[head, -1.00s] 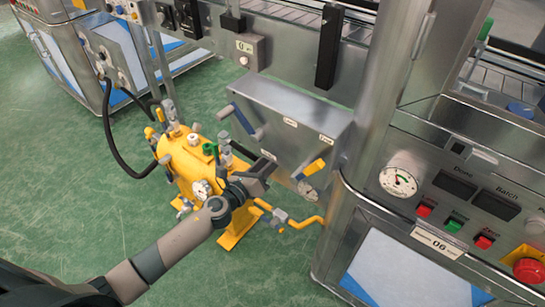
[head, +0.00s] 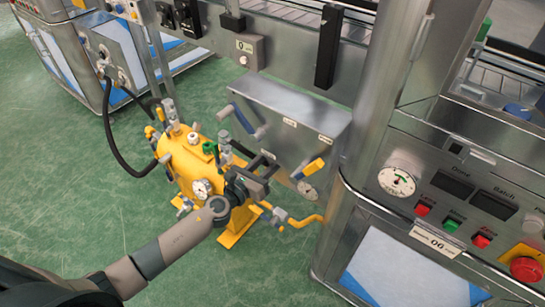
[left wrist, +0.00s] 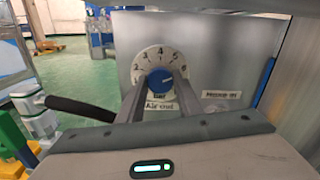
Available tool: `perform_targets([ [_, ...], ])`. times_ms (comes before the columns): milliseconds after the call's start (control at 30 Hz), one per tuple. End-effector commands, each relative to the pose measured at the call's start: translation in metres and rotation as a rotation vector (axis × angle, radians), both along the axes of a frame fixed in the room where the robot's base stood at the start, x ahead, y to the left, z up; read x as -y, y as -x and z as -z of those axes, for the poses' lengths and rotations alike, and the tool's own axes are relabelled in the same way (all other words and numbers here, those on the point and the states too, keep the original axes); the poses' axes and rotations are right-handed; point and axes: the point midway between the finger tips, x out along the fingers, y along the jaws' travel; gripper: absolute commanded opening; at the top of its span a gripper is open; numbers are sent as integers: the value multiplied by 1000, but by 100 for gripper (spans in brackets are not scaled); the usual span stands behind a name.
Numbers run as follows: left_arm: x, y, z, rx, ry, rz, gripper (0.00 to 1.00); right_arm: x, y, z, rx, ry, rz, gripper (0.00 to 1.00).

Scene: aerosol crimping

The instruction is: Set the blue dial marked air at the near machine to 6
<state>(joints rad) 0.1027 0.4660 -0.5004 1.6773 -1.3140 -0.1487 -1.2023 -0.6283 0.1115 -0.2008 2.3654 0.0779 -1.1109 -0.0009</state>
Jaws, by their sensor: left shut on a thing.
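The blue dial (left wrist: 159,79) sits at the centre of a round white scale with dark numbers, on a grey panel (left wrist: 215,60) in the left wrist view. A label reading like "Air" is under it, partly covered by the fingers. A pale mark on the knob seems to point right and slightly up, towards the high end; the exact number is too small to tell. My left gripper (left wrist: 158,88) has a finger on each side of the knob and is shut on it. In the head view my left gripper (head: 262,172) is at the grey box (head: 290,110); the dial is hidden there.
A yellow tank (head: 185,160) with valves and a gauge stands close beside my left arm. A blue-handled lever (head: 242,118) and a yellow-handled valve (head: 314,167) flank the gripper. The machine panel with buttons and a gauge (head: 397,180) is at right.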

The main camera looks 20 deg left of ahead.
Motion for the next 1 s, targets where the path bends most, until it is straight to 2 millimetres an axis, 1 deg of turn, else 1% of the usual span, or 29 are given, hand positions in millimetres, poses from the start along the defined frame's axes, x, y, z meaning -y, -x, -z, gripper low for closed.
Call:
perform_targets([
  [67, 1, 1, 2, -4, 1, 3, 10, 0, 2, 0, -2, -1, 0, 47],
  [100, 1, 1, 2, -4, 1, 3, 37, -1, 3, 1, -3, -1, -1, 47],
  [167, 1, 1, 2, -4, 1, 3, 51, -1, 4, 1, -5, -2, -1, 47],
  [500, 0, 1, 1, -2, 2, 0, 51, -2, 5, 1, -7, -3, -3, 47],
  [667, -2, 7, 1, -3, 1, 0, 51, -2, 2, 0, 0, -3, -3, 47],
  [767, -5, 15, 2, -3, 1, 0, 51, -2, -2, -1, 8, -4, -3, 47],
  [867, -10, 27, 2, -4, 2, 0, 51, -2, -5, -2, 15, -7, -3, 47],
  [1000, -17, 49, 3, -5, 1, 1, 51, -4, -7, -1, 30, -13, -3, 47],
])
